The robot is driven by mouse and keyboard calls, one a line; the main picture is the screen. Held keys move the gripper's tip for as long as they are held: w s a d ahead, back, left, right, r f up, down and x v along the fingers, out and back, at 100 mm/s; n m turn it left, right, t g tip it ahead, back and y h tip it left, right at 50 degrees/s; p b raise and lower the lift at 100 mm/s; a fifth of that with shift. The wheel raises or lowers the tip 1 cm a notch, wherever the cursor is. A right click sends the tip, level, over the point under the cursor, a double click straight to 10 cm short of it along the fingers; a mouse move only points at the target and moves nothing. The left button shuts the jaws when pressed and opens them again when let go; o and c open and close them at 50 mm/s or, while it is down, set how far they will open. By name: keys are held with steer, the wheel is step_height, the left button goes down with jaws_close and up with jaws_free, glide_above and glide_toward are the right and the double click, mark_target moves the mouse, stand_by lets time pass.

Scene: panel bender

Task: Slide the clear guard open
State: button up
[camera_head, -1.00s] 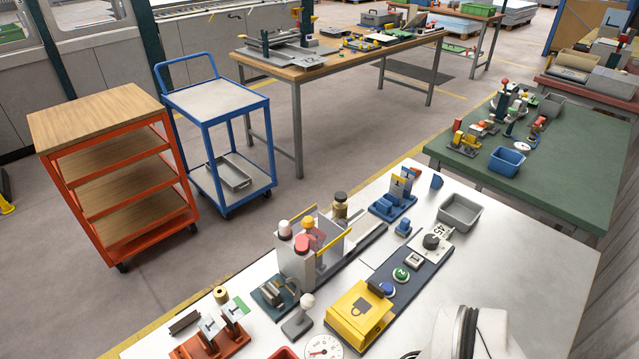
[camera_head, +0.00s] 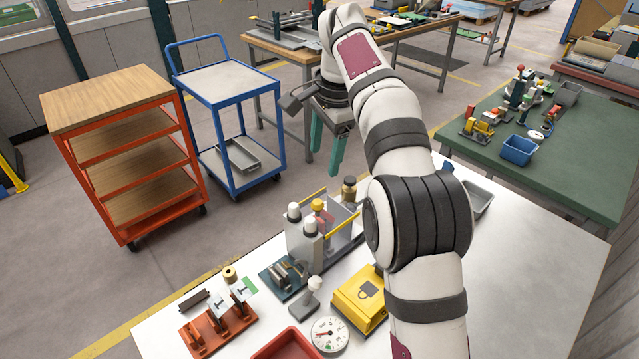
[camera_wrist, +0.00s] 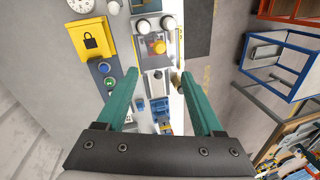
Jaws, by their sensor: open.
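The clear guard (camera_head: 341,216) is a see-through panel with a yellow strip, at the small bench machine with the capped posts on the white bench. In the wrist view the machine with the guard (camera_wrist: 168,56) lies beyond my fingertips, at top centre. My gripper (camera_head: 324,166) is in the air above and behind the machine in the head view, with its green fingers pointing down. In the wrist view my gripper (camera_wrist: 158,74) has its fingers apart with nothing between them, clear of the guard. My arm hides the bench to the machine's right.
A yellow padlock box (camera_head: 359,300) sits in front of the machine, a gauge (camera_head: 330,334) and a red tray (camera_head: 287,346) nearer. Blue parts (camera_wrist: 160,106) show between my fingers in the wrist view. A blue cart (camera_head: 222,110) stands behind the bench.

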mark_target(318, 202)
steer(key=f, duration=0.5)
steer(key=w+a+f, duration=0.1)
steer(key=f, duration=0.4)
steer(key=w+f, duration=0.1)
steer(key=f, duration=0.3)
steer(key=shift+w+a+f, duration=0.15)
steer(key=shift+a+f, duration=0.15)
steer(key=shift+f, duration=0.1)
jaws_close()
stand_by(0.4)
